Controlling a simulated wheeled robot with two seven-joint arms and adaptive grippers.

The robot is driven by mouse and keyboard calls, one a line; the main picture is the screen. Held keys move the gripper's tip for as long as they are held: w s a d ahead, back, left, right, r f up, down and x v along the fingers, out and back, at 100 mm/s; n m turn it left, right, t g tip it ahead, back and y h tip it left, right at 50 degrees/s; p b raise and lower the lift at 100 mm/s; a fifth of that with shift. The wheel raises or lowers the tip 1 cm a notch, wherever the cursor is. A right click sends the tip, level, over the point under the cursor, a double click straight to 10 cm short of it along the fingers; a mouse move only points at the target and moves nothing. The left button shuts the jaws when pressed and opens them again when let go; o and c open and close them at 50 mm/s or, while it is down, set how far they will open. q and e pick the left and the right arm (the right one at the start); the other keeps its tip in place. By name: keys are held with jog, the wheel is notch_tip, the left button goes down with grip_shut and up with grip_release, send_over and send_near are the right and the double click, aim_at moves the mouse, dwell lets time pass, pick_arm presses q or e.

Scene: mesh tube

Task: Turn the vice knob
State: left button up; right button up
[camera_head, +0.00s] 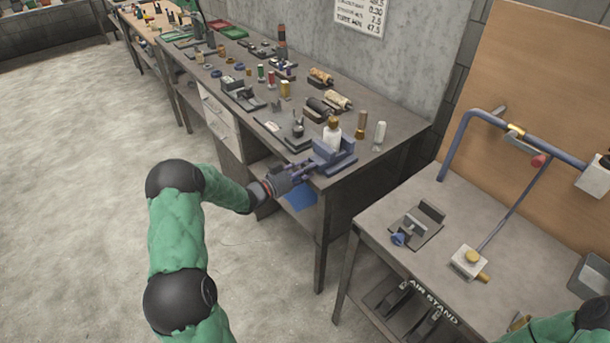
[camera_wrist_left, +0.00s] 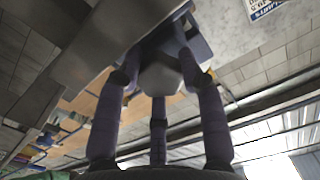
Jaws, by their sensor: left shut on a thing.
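The blue-grey vice (camera_head: 340,158) is fixed at the near front corner of the long workbench (camera_head: 400,122). My left gripper (camera_head: 304,171) reaches its front side at the bench edge. In the left wrist view, the fingers of my left gripper (camera_wrist_left: 160,85) close around a grey rounded knob (camera_wrist_left: 159,79) under the vice's blue body (camera_wrist_left: 198,45). The gripper is shut on this knob. In the head view the fingers largely hide the knob. Only a green piece of my right arm shows at the lower right; its gripper is out of view.
A second table (camera_head: 470,215) at the right holds a small vice (camera_head: 418,226) and a blue pipe frame (camera_head: 459,137). The floor at the left is clear.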

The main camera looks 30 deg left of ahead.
pick_arm(q)
jog(key=m+b, duration=0.5)
jog(key=shift+r+m, duration=0.15)
jog(key=shift+m, duration=0.25)
jog(key=shift+m+b, duration=0.7)
jog(key=shift+m, duration=0.2)
jog(key=shift+m+b, duration=0.45)
jog(key=shift+m, duration=0.45)
jog(key=m, duration=0.2)
jog(key=shift+m, duration=0.3)
jog(key=m, duration=0.4)
jog(key=shift+m, duration=0.3)
jog(key=m, duration=0.3)
jog(key=shift+d, duration=0.1)
jog(key=shift+f+m, duration=0.15)
jog(key=shift+m, duration=0.65)
jog(key=shift+f+m, duration=0.15)
jog(key=shift+m, duration=0.65)
jog(key=shift+d, duration=0.1)
jog(key=shift+f, duration=0.15)
